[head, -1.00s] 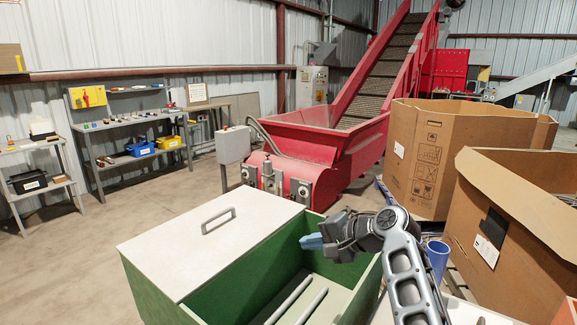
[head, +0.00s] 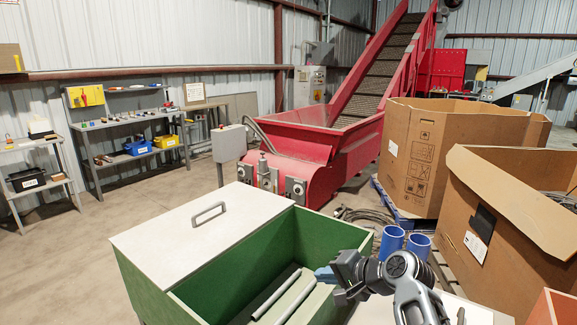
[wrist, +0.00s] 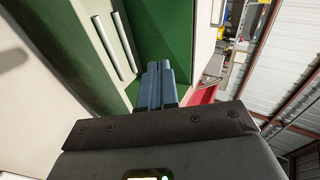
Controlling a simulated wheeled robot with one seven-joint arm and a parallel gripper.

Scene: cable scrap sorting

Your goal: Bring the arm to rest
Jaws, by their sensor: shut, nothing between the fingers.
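My gripper (head: 326,274) is at the right side of the green box in the head view, over its open part. In the wrist view its blue fingers (wrist: 159,84) are together with nothing between them. The green box (head: 220,262) has a white lid (head: 190,238) with a grey handle over its left part. Two pale grey rods (head: 275,292) lie inside the open part, and they also show in the wrist view (wrist: 113,45).
Two blue cylinders (head: 391,242) stand just behind my arm. Large cardboard boxes (head: 500,232) stand on the right. A red hopper with a conveyor (head: 325,150) is behind the green box. Work benches (head: 125,125) line the left wall, with open floor before them.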

